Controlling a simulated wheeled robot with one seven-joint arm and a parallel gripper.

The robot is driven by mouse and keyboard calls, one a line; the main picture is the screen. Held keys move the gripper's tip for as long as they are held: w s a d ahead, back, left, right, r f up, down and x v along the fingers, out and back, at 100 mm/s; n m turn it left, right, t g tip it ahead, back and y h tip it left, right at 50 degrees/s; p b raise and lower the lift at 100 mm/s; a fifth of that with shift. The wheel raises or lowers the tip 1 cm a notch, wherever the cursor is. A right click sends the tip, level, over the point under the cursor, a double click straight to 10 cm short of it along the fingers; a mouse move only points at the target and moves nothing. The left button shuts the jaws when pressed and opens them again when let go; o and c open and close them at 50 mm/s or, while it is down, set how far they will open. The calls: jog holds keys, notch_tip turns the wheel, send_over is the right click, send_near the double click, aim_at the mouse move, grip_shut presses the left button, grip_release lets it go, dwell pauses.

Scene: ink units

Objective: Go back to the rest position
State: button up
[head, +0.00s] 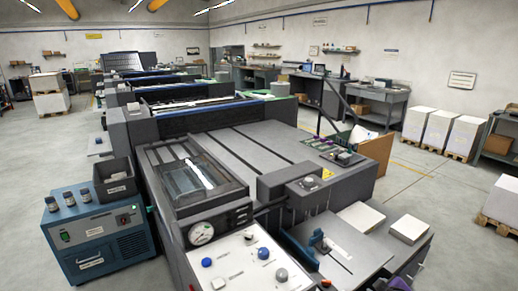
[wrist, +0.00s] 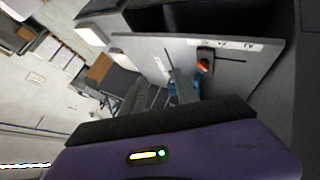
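The wrist view shows my gripper's purple housing (wrist: 185,150) along the bottom, with a black bar along its upper edge and a small lit indicator on it. Two narrow dark grey shapes rise beyond the bar. I see nothing clearly held. A light grey panel (wrist: 235,62) with an orange-red knob (wrist: 204,66) and blue parts lies in front of the gripper in the wrist view.
A long grey printing press (head: 250,150) fills the middle. A blue cabinet (head: 98,245) stands at left. Wrapped pallets (head: 438,129) stand at right. Floor (head: 405,182) is clear between.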

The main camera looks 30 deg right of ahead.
jog(key=s+a+r+m+t, duration=0.2)
jog(key=s+a+r, duration=0.1)
jog(key=a, duration=0.5)
jog(key=s+a+r+m+t, duration=0.1)
jog(key=s+a+r+t, duration=0.25)
jog(key=a, duration=0.55)
jog(key=s+a+r+m+t, duration=0.2)
jog(key=a+r, duration=0.2)
jog(key=a, duration=0.4)
jog(key=s+a+r+n+y, duration=0.2)
jog(key=s+a+r+y, duration=0.1)
jog(key=s+a, duration=0.4)
jog(key=s+a+r+n+y+b, duration=0.1)
jog(key=s+a+r+y, duration=0.2)
jog(key=s+a, duration=0.5)
jog(key=s+r, duration=0.1)
jog(key=s, duration=0.3)
jog(key=shift+s+a+r+n, duration=0.25)
jog(key=shift+r+n, duration=0.1)
jog(key=shift+n, duration=0.05)
